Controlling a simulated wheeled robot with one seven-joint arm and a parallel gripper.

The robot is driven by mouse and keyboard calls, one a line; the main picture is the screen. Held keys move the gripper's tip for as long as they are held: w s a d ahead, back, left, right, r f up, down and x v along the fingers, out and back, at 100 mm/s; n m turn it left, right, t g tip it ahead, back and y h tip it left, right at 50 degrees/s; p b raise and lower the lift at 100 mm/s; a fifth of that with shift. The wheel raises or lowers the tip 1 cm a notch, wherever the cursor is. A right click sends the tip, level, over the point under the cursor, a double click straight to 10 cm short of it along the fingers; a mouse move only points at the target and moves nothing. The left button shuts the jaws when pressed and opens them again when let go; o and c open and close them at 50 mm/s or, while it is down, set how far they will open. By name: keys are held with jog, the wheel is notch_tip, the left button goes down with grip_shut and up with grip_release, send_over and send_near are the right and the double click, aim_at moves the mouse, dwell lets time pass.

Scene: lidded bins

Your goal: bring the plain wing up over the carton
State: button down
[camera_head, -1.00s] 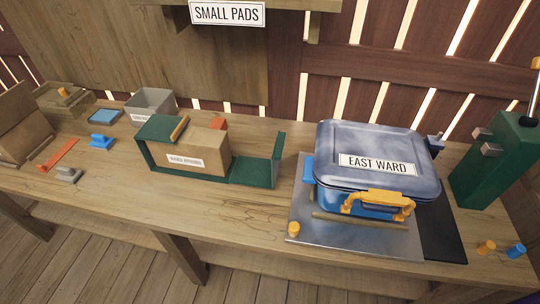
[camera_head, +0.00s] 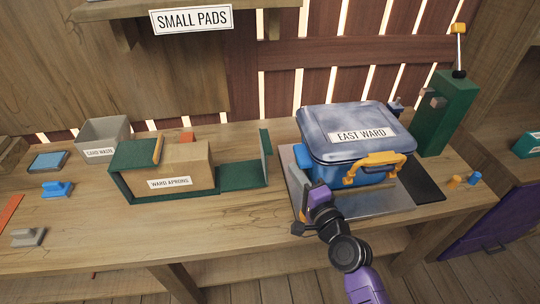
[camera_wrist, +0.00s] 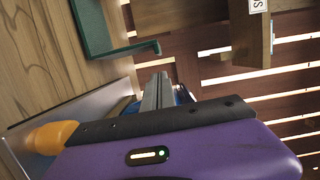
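The carton (camera_head: 190,165) is a brown box labelled WARD APRONS, sitting in a green holder on the bench. A green wing with a wooden strip (camera_head: 157,150) lies over the carton's left end. The plain green wing (camera_head: 238,174) lies flat to the right of the carton, with an upright lip (camera_head: 265,143) at its far end. It shows partly in the wrist view (camera_wrist: 92,25). My gripper (camera_head: 303,210) is right of the plain wing, apart from it, by the left side of the blue bin. Its grey finger parts (camera_wrist: 158,92) show, but their gap is unclear.
The blue EAST WARD bin (camera_head: 350,140) with a yellow handle stands on a metal plate (camera_head: 385,203) close to my gripper. An orange knob (camera_wrist: 50,137) is near my gripper. A green post (camera_head: 446,115) stands at right. A grey bin (camera_head: 103,138) is behind left.

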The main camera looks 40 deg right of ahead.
jog(key=p+x, duration=0.2)
jog(key=x, duration=0.8)
jog(key=shift+r, duration=0.1)
